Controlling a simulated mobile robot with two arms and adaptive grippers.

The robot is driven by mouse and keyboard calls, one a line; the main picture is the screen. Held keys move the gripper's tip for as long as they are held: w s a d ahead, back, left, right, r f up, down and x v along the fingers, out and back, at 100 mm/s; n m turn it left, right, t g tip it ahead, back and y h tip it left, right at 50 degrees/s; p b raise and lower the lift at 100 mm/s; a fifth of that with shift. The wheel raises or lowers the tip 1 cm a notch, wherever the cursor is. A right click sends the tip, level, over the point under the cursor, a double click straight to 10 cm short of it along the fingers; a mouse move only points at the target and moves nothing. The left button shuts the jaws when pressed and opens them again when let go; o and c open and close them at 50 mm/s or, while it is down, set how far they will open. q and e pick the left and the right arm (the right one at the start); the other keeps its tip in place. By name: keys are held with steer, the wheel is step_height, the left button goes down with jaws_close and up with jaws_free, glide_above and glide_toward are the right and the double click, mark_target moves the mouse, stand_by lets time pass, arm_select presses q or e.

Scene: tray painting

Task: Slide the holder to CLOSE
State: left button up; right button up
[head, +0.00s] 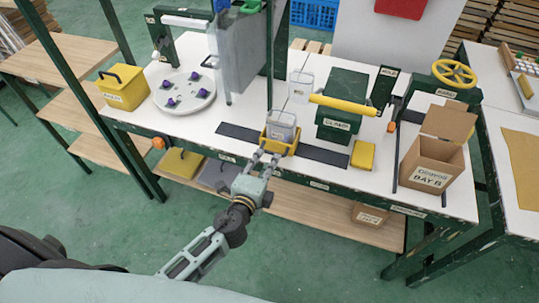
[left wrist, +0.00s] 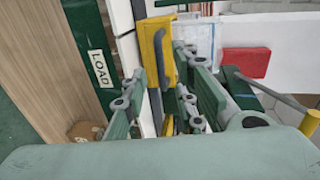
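The yellow holder (head: 281,147) sits on a dark slide strip (head: 323,154) on the white bench and carries a clear, greyish container (head: 282,125). In the left wrist view the holder (left wrist: 153,45) shows a dark upright handle (left wrist: 167,58) on its front. My left gripper (head: 265,158) is at the holder's front side. Its two fingers (left wrist: 160,98) are spread apart, with the handle ahead and between them. Whether they touch it is hidden. A green box labelled CLAMP (head: 343,88) with a yellow bar stands right of the holder. My right gripper is not in view.
A yellow block (head: 362,155) lies right of the strip, and an open cardboard box (head: 430,170) stands beyond it. A white turntable with purple pieces (head: 183,92) is at left. A LOAD label (left wrist: 100,68) marks the bench's green edge.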

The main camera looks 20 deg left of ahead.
mark_target(278, 143)
arm_select(q)
steer(key=x, duration=0.4)
jaws_close()
steer(key=shift+f, duration=0.1)
steer(key=shift+s+f, duration=0.1)
stand_by(0.4)
